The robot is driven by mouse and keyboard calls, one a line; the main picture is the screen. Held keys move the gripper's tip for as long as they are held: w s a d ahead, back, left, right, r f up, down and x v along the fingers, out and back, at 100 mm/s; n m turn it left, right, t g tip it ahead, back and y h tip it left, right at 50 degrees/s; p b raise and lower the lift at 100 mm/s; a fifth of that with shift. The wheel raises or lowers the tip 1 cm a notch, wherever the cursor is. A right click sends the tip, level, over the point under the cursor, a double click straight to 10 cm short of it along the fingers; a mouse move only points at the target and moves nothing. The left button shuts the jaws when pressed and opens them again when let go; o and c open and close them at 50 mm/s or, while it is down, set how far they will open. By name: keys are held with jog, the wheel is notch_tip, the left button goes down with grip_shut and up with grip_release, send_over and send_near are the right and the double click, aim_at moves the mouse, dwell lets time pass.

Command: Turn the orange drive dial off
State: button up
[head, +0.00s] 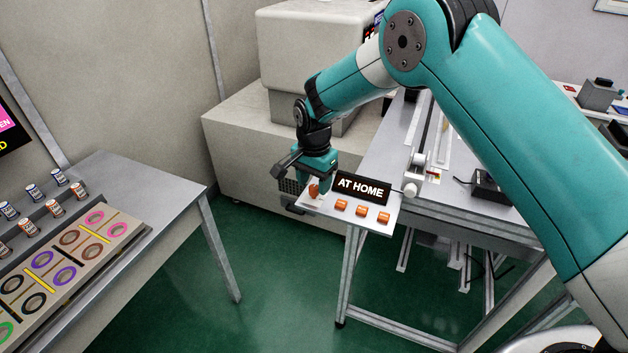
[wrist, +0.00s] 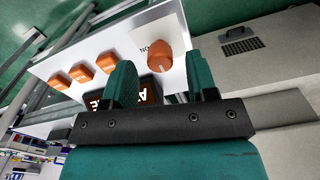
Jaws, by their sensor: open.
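The orange drive dial (head: 313,190) sits at the left end of a white control panel (head: 330,207). In the wrist view the round dial (wrist: 164,62) shows a pale pointer mark, with black lettering beside it that I read as "ON". My gripper (head: 318,181) is at the dial, with teal fingers. In the wrist view the fingers of my gripper (wrist: 157,85) are apart, and the dial lies beyond and between them. I cannot tell whether either finger touches it.
Several orange buttons (head: 362,211) line the panel's front, right of the dial. A black "AT HOME" sign (head: 362,187) stands behind them. A grey table (head: 175,190) with rings and small jars is at left. Green floor (head: 270,290) lies open between the tables.

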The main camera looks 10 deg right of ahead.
jog(key=shift+f, duration=0.9)
jog(key=shift+c, duration=0.5)
jog(key=c, duration=0.8)
jog(key=shift+c, duration=0.2)
